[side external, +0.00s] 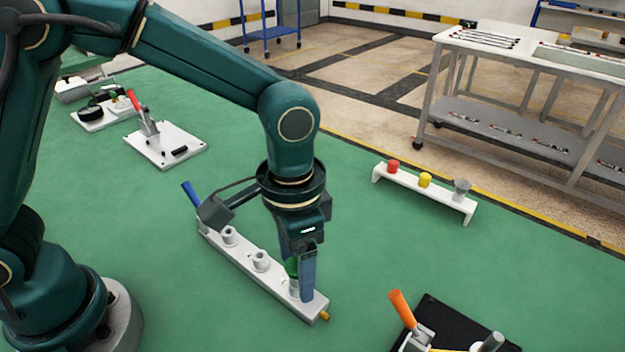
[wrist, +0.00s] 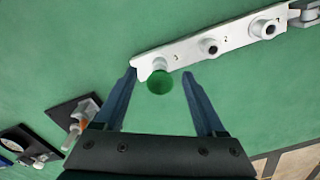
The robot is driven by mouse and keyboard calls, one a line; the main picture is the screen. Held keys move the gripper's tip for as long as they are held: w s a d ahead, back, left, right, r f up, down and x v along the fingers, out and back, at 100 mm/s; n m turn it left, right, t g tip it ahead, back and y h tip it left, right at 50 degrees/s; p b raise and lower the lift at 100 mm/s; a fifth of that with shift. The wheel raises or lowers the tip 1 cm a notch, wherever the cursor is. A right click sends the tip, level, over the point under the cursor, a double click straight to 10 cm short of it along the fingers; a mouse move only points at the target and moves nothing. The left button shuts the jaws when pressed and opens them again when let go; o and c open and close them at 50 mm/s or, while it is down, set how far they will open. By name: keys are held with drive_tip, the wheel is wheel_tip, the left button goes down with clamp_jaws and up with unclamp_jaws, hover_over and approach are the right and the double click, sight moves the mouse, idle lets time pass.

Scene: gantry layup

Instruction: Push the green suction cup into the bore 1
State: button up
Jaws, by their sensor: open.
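The green suction cup (side external: 291,267) is at the near end of the white bar (side external: 240,262), at the top of the end boss. In the wrist view the green cup (wrist: 160,82) shows as a round dome between my fingers, covering part of the bar's end. My gripper (side external: 303,290) points down over this end, open, with a blue finger partly hiding the cup. In the wrist view my gripper (wrist: 158,73) has one finger on each side of the cup, with gaps. How deep the cup sits is hidden.
Two open bosses (side external: 260,260) stand farther along the bar, with a blue-handled clamp (side external: 190,193) at its far end. A white rack (side external: 430,190) holds red, yellow and grey cups to the right. An orange-handled clamp (side external: 402,308) stands at the front right.

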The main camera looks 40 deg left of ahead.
drive_tip(key=shift+r, duration=1.25)
drive_tip(key=shift+a+r, duration=0.2)
drive_tip(key=s+a+r+n+t, duration=0.2)
drive_tip(key=s+a+r, duration=0.1)
drive_tip(key=a, duration=0.3)
drive_tip(key=s+a+r+n+t, duration=0.3)
drive_tip(key=s+a+r, duration=0.1)
drive_tip(key=a, duration=0.3)
drive_tip(key=shift+s+t, duration=0.3)
drive_tip(key=shift+s, duration=0.3)
